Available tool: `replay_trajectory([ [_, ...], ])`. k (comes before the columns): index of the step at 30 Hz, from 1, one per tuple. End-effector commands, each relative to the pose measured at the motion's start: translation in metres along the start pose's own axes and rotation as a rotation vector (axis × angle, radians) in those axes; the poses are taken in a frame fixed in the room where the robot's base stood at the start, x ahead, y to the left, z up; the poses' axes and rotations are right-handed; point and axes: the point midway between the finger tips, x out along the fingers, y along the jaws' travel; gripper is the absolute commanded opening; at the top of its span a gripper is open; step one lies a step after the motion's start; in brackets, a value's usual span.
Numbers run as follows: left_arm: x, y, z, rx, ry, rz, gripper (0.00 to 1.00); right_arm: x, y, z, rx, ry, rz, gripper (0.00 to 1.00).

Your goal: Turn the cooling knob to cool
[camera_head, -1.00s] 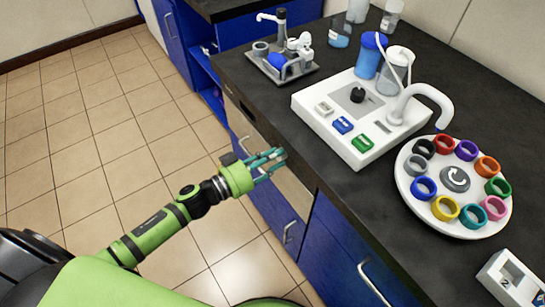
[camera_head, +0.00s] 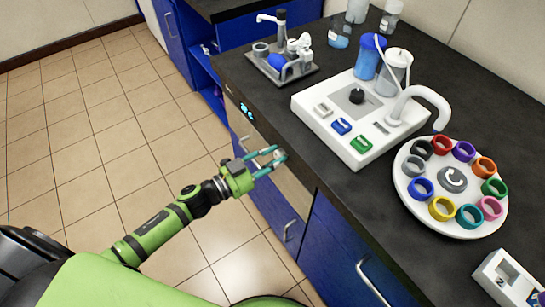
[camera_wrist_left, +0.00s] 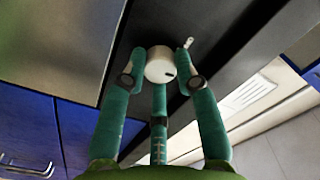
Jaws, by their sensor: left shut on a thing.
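The knob is a small white round dial (camera_wrist_left: 160,65) with a dark mark on its face, in the left wrist view. It sits on a dark panel between the teal fingers of my left gripper (camera_wrist_left: 163,78), which is shut on it. In the head view my left gripper (camera_head: 273,160) is at the front of the counter, below its edge. The knob (camera_head: 280,155) shows only as a pale spot between the fingertips there. A small display (camera_head: 246,111) on the counter front shows lit cyan symbols. My right gripper is not in view.
The black counter (camera_head: 330,185) carries a white device (camera_head: 328,129) with coloured buttons, a white carousel (camera_head: 452,209) of coloured rings, and a grey tray (camera_head: 288,76). Blue cabinets with metal handles (camera_head: 374,284) are below. The tiled floor (camera_head: 90,185) at left is clear.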

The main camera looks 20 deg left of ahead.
Motion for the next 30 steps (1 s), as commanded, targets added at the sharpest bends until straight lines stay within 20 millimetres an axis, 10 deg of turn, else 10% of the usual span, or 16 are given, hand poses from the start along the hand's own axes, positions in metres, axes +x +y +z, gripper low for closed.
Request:
replay_trajectory([
  [30,-0.0007,0.0003,0.0018,0.241,-0.005,0.001,0.00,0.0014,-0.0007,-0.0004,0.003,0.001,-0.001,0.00],
])
